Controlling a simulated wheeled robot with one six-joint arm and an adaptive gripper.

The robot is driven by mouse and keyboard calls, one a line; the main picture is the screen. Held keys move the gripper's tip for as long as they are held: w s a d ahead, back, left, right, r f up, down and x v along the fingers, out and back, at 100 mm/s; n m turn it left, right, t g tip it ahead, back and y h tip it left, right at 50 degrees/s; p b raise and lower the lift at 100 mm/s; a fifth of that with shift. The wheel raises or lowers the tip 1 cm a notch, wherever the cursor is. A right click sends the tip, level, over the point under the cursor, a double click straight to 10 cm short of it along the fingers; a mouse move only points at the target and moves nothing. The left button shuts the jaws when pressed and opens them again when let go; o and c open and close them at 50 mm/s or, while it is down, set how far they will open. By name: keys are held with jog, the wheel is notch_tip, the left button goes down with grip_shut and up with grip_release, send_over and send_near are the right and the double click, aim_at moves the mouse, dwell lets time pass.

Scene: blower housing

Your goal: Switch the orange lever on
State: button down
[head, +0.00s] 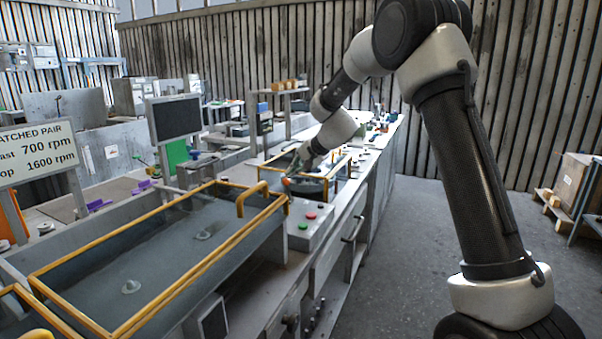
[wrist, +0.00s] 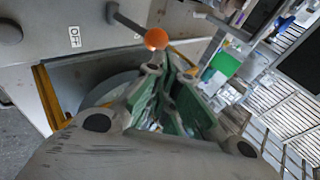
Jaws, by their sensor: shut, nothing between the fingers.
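The orange lever is a dark rod with an orange ball knob (wrist: 156,39). In the wrist view its rod slants from a round dark pivot at the top, down and right to the ball. My gripper (wrist: 166,66) is shut and empty, with its fingertips just below the ball in that view. I cannot tell whether they touch it. In the head view my gripper (head: 303,163) is small, over the far basin of the bench, with a small orange spot (head: 287,181) close beside it, probably the knob.
A yellow-railed basin (head: 160,262) fills the near bench. A control box (head: 308,225) with red and green buttons stands beside it. A dark screen (head: 173,118) and a speed sign (head: 38,152) stand behind. The floor (head: 410,250) right of the bench is clear. A pallet with a box (head: 572,185) stands far right.

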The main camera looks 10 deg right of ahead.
jog(key=shift+w+a, duration=0.4)
jog(key=shift+a, duration=0.1)
jog(key=shift+r, duration=0.1)
jog(key=shift+r, duration=0.7)
jog(key=s+d+r, duration=0.2)
jog(key=d+r, duration=0.1)
jog(key=r, duration=0.9)
jog(key=shift+r, duration=0.25)
